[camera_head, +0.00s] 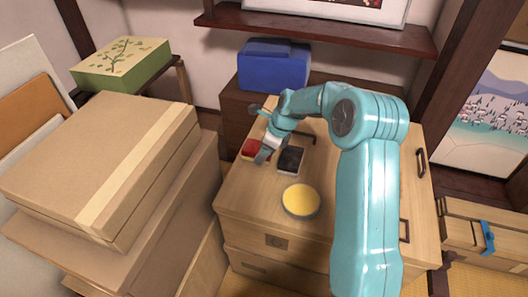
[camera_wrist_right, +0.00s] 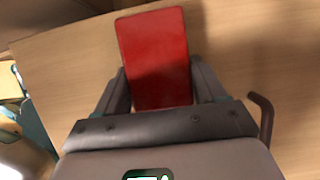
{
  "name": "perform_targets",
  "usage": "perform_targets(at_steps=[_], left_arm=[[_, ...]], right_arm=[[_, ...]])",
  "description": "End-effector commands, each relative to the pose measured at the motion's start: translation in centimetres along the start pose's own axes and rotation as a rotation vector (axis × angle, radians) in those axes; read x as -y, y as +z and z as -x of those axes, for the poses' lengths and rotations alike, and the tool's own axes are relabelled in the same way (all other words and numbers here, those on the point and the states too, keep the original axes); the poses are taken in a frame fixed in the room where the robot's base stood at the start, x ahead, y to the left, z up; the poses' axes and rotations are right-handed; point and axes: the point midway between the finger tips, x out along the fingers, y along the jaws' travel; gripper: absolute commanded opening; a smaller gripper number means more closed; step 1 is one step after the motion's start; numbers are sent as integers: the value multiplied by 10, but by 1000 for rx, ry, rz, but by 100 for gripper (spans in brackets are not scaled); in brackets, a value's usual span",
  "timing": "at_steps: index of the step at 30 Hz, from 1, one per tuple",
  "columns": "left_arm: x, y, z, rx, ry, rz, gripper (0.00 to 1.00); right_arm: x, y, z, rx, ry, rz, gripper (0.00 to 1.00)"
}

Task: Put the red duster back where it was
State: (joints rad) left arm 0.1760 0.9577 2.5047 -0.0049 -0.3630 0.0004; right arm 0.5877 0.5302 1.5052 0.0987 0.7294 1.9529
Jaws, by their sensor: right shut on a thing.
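The red duster (camera_head: 250,147) is at the left edge of the wooden cabinet top in the head view. My right gripper (camera_head: 262,152) is shut on it. In the right wrist view the red duster (camera_wrist_right: 156,58) fills the space between the two fingers of my right gripper (camera_wrist_right: 160,92), its flat red face showing. I cannot tell whether the duster touches the cabinet top or is slightly above it. My left gripper is not in view.
A black block (camera_head: 290,160) lies right of the duster, and a round yellow-topped dish (camera_head: 300,200) stands nearer. A blue box (camera_head: 273,66) stands behind. Stacked cardboard boxes (camera_head: 100,160) rise on the left. Bare cabinet top (camera_head: 245,190) lies in front of the duster.

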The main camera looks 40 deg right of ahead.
Motion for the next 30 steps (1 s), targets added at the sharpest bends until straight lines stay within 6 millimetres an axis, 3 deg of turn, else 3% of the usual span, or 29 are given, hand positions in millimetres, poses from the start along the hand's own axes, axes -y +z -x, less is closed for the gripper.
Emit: perform_targets(at_steps=[7, 8, 9, 10, 20, 23, 30], left_arm=[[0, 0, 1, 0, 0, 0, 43], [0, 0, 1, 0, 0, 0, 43], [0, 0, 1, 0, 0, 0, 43], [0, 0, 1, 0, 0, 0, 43], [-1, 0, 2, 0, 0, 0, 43], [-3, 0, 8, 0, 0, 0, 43], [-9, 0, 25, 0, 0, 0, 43]], right_arm=[[0, -1, -1, 0, 0, 0, 42], [0, 0, -1, 0, 0, 0, 80], [0, 0, 0, 0, 0, 0, 93], [0, 0, 0, 0, 0, 0, 96], [0, 1, 4, 0, -1, 0, 96], [1, 2, 20, 1, -4, 0, 96], [1, 2, 77, 1, -4, 0, 96]])
